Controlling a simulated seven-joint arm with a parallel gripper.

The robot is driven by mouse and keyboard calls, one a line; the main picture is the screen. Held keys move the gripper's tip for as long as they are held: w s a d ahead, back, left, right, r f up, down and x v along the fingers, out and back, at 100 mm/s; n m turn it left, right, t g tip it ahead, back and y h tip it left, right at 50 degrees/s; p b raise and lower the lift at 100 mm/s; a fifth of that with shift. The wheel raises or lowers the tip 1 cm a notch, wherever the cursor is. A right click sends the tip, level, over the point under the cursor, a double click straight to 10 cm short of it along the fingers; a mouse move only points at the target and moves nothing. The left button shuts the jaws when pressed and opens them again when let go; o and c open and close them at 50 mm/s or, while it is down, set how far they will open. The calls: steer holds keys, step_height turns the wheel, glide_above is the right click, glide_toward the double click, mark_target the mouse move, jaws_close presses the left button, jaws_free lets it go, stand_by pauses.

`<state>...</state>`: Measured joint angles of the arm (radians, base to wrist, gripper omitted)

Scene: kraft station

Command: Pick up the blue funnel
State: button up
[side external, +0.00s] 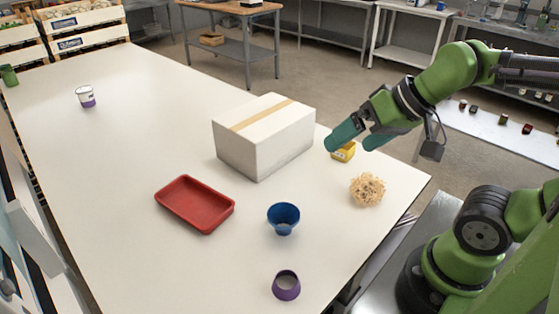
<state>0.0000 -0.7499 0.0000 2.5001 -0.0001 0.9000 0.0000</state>
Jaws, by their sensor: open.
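The blue funnel (283,218) stands on the white table, wide mouth up, between the red tray and the tan tangled ball. My gripper (354,143) is at the upper right of it, above the table's right side near the white box. Its two teal fingers are spread apart with nothing seen held between them. A yellow object (343,152) shows just below and behind the fingers. My gripper is well apart from the funnel.
A white box (263,142) with a tan strip stands mid-table. A red tray (195,204), a purple cup (286,286) and a tan tangled ball (367,190) lie around the funnel. A white-and-purple cup (86,97) is far left. The table's left side is mostly clear.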

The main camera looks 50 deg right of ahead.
steer(key=n+g+h, duration=0.2)
steer(key=n+g, duration=0.5)
steer(key=n, duration=2.7)
glide_above(284, 215)
step_height(284, 215, down, 4)
steer(key=f, duration=1)
steer(key=shift+s+a+f, duration=0.25)
steer(key=shift+f, duration=0.05)
steer(key=shift+w+d+f, duration=0.15)
steer(key=shift+f, duration=1.2)
steer(key=shift+w+d+f, duration=0.1)
steer(key=shift+f, duration=1.2)
steer(key=c, duration=1)
